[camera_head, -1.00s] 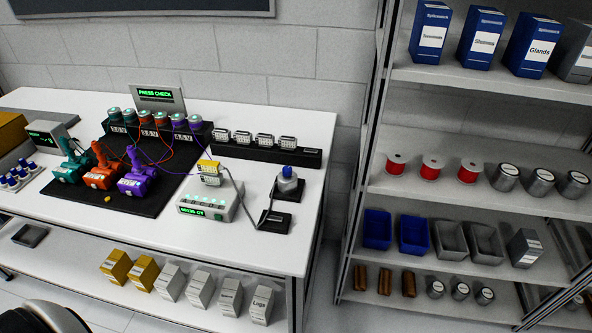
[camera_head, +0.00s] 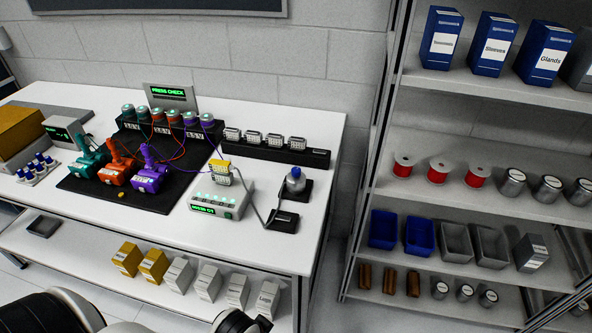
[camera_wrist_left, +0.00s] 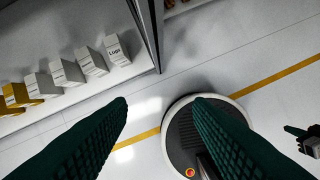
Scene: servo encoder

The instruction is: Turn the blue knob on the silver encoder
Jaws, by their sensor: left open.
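The silver encoder (camera_head: 295,185) stands upright on a black base near the right edge of the white table in the head view. Its small blue knob (camera_head: 296,172) is on top. A grey cable runs near it. My left gripper (camera_wrist_left: 161,102) is open and empty in the left wrist view, with two dark green ribbed fingers pointing over the floor, away from the encoder. Its fingers do not show in the head view. Part of what looks like my right gripper (camera_wrist_left: 304,140) shows at the right edge of the wrist view, too small to judge.
Left of the encoder are a grey box with a green display (camera_head: 221,200) and a yellow-topped connector (camera_head: 220,170). A black strip with several metal connectors (camera_head: 275,146) lies behind. A stocked shelf rack (camera_head: 470,185) stands at the right. Boxes (camera_head: 208,282) sit on the table's lower shelf.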

